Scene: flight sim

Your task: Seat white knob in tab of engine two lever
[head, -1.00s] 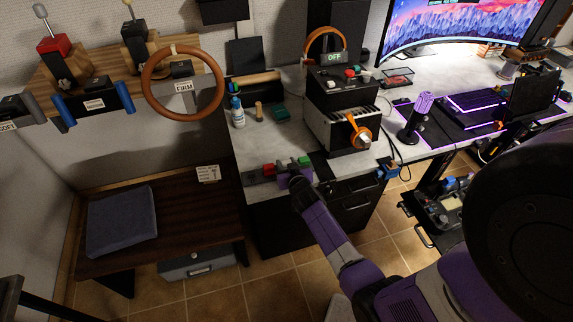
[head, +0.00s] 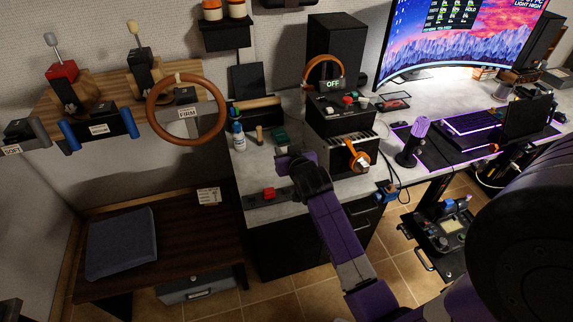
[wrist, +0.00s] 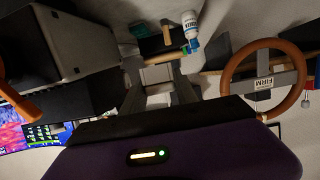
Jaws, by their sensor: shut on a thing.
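My gripper (head: 284,163) is over the front of the desk in the head view. In the wrist view its two fingers (wrist: 158,88) are close together; what they hold is too dark and small to name. Two levers stand on the wooden wall shelf: one with a pale grey knob (head: 51,39) on a red base, one with a cream knob (head: 133,27) on a dark base. An orange lever-like part with a pale end (head: 361,160) sits on the box front. I cannot tell which is engine two, and no tab is clear.
A bottle (head: 238,136), a wooden peg (head: 259,135) and a teal block (head: 281,138) stand just behind my gripper. A steering wheel (head: 152,118) hangs to the left. The dark low table (head: 180,235) is mostly clear.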

